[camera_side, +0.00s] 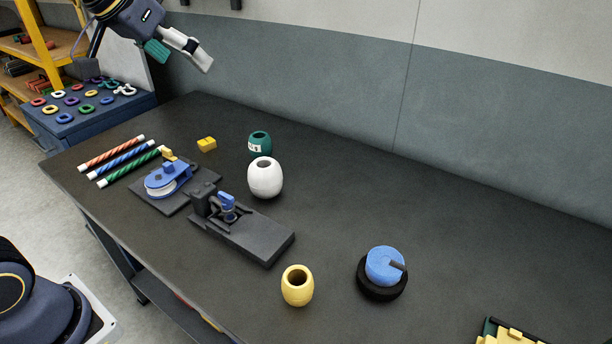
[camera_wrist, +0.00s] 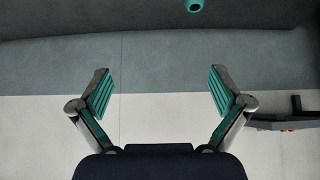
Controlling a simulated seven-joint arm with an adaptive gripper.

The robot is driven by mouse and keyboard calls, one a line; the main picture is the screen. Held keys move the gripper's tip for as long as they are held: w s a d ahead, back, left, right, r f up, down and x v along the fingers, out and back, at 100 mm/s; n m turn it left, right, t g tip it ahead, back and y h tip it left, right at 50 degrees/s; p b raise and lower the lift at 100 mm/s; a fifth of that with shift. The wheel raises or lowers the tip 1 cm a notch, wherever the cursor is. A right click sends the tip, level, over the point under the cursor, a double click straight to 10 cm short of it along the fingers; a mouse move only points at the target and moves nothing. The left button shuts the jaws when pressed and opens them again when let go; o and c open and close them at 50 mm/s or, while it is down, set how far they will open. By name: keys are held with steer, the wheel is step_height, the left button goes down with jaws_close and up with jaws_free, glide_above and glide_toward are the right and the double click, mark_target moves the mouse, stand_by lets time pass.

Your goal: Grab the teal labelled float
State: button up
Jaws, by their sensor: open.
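The teal float (camera_side: 260,144) stands upright on the dark table, with a hole in its top and a white label on its side. It is behind the white float (camera_side: 265,178), which hides a little of its lower part. A teal object, seemingly the same float, shows at the top edge of the wrist view (camera_wrist: 194,5), partly cut off. My gripper (camera_side: 182,61) is high above the table's far left end, well apart from the float. In the wrist view its fingers (camera_wrist: 161,92) are spread wide with nothing between them.
A yellow float (camera_side: 297,286) stands near the front edge. A blue pulley block (camera_side: 167,179), a black fixture (camera_side: 245,230), striped rods (camera_side: 122,160) and a yellow block (camera_side: 207,144) lie left of the floats. A blue cylinder (camera_side: 384,265) sits right. The table's back right is clear.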

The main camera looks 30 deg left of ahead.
steer(key=w+a+f, duration=0.1)
steer(key=w+a, duration=0.2)
steer(key=w, duration=0.8)
steer(key=n+g, duration=0.2)
glide_above(254, 138)
steer(key=s+d, duration=0.2)
steer(key=s, duration=0.2)
step_height(254, 138, down, 14)
steer(key=shift+g, duration=0.5)
steer(key=x, duration=0.5)
steer(key=s+a+x, duration=0.1)
steer(key=x, duration=0.4)
steer(key=s+a+f+x, duration=0.1)
steer(key=x, duration=0.5)
steer(key=shift+s, duration=0.15)
steer(key=shift+x, duration=2.95)
steer(key=shift+s, duration=0.1)
steer(key=c, duration=1.3)
